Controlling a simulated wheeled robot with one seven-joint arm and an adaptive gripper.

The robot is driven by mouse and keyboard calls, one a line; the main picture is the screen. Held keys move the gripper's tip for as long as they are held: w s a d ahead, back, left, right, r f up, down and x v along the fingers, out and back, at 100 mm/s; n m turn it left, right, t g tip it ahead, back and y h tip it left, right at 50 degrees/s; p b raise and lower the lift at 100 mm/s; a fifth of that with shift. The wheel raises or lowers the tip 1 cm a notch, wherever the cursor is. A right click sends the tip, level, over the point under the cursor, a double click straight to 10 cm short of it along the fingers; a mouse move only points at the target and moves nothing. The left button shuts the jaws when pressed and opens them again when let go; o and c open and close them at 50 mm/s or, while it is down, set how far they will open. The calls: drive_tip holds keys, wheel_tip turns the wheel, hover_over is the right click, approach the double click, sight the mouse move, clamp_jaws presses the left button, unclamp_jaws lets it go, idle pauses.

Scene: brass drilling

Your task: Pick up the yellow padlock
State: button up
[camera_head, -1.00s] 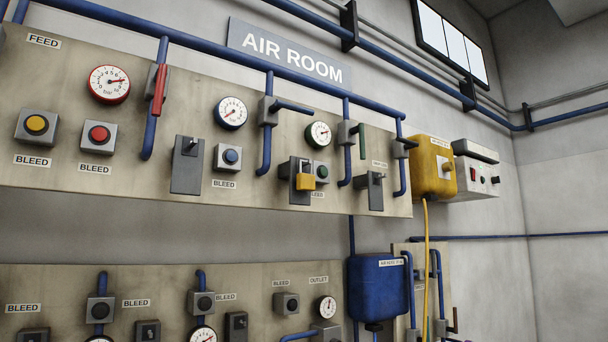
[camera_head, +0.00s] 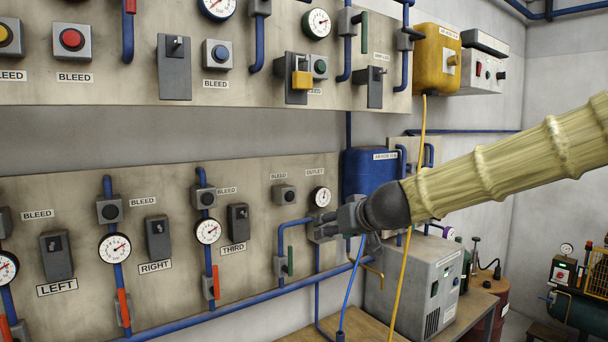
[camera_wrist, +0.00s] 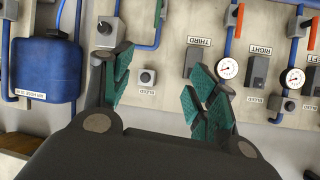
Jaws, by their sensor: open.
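The yellow padlock (camera_head: 302,80) hangs on a dark grey latch plate (camera_head: 297,95) on the upper panel in the head view. Its thin shackle passes over the plate's post. My gripper (camera_head: 320,228) is in front of the lower panel, below and a little right of the padlock and well apart from it. In the wrist view my gripper (camera_wrist: 160,90) shows open, its green-padded fingers spread with nothing between them. The padlock does not show in the wrist view.
A green button box (camera_head: 320,67) sits right beside the padlock. A pressure gauge (camera_head: 317,23) is above it. A blue tank (camera_head: 365,172) and pipes are near my gripper. A grey machine (camera_head: 420,283) stands on a wooden bench.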

wheel_tip(320, 180, up, 18)
drive_tip(key=s+n+t+y+p, duration=0.1)
drive_tip(key=s+t+y, duration=0.1)
drive_tip(key=n+t+y+p, duration=0.1)
drive_tip(key=n+y, duration=0.1)
drive_tip(key=y, duration=0.1)
approach(308, 57)
drive_tip(key=x, duration=0.5)
drive_tip(key=shift+w+a+f+b, duration=0.15)
drive_tip(key=shift+a+b, duration=0.15)
drive_tip(key=shift+w+a, duration=0.45)
drive_tip(key=w, duration=0.1)
drive_tip(key=w+a, duration=0.1)
drive_tip(key=shift+w, duration=0.4)
drive_tip(key=shift+w+a, duration=0.2)
drive_tip(key=shift+w, duration=0.05)
drive_tip(key=shift+w+a, duration=0.1)
drive_tip(key=shift+a, duration=0.2)
